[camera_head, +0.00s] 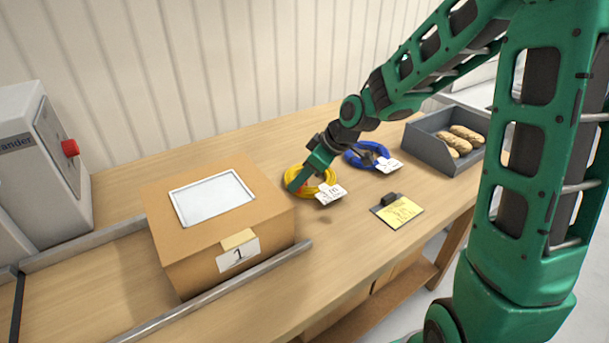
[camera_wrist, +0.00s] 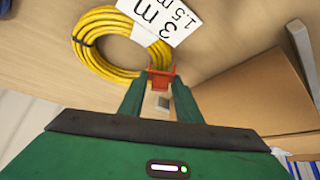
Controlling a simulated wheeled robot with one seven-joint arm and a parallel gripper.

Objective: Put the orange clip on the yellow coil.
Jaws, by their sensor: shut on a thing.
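The yellow coil (camera_head: 324,177) lies on the wooden bench with a white tag marked 3 m on it. It also shows at the top left of the wrist view (camera_wrist: 85,50). My gripper (camera_head: 297,185) reaches down at the coil's left side in the head view. In the wrist view my gripper (camera_wrist: 160,80) is shut on the orange clip (camera_wrist: 161,77), which sits between the fingertips at the coil's edge. The clip appears to overlap the coil's strands there; whether it grips them, I cannot tell.
A cardboard box (camera_head: 213,245) marked 1 stands left of the coil, beside a metal rail (camera_head: 220,290). A blue coil (camera_head: 352,158) lies behind to the right. A grey bin (camera_head: 424,143) and a yellow note card (camera_head: 399,213) are further right.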

